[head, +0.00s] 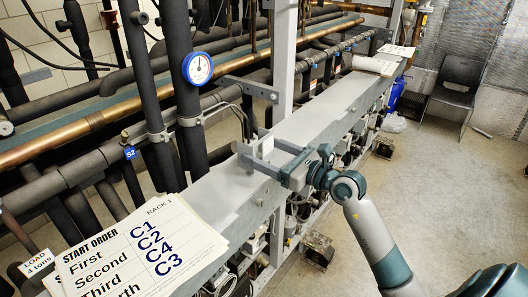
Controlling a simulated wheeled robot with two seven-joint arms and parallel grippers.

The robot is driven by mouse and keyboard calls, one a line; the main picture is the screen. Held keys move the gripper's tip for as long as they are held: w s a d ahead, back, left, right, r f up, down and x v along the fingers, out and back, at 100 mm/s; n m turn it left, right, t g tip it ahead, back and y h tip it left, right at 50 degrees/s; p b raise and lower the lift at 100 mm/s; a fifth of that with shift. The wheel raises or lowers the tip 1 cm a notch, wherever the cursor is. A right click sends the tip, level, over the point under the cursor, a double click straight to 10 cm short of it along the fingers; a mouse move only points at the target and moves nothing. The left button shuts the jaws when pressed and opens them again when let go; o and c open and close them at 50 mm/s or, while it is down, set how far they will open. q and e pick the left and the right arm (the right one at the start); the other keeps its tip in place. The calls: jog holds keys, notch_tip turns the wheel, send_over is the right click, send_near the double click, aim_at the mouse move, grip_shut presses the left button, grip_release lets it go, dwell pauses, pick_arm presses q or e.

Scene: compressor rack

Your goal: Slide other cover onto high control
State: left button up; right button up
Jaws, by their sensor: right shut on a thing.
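My right gripper (259,151) reaches in from the right, over the long grey beam of the rack. It is shut on a small light-grey piece, which looks like the cover (266,147). The cover is held upright between the fingers, just above or at the beam's top. Behind it, thin dark tubes run down to a small grey part that the cover and fingers partly hide. I cannot tell whether this is the high control, or whether the cover touches it. My left gripper is not in view.
The grey beam (333,108) runs away to the back right. Paper start-order sheets (128,250) lie on its near end. A blue-rimmed gauge (198,68) and black pipes stand behind at the left. A grey post (284,60) rises close behind the gripper. A chair (459,82) stands at the far right on open floor.

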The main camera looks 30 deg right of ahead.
jog(key=shift+r+p, duration=0.55)
jog(key=shift+r, duration=0.3)
jog(key=shift+s+d+f, duration=0.1)
jog(key=shift+s, duration=0.05)
jog(key=shift+b+v, duration=0.5)
jog(key=shift+v, duration=2.15)
jog(key=b, duration=0.2)
send_near(264, 147)
jog(key=s, duration=0.2)
jog(key=shift+w+d, duration=0.1)
jog(key=shift+d, duration=0.3)
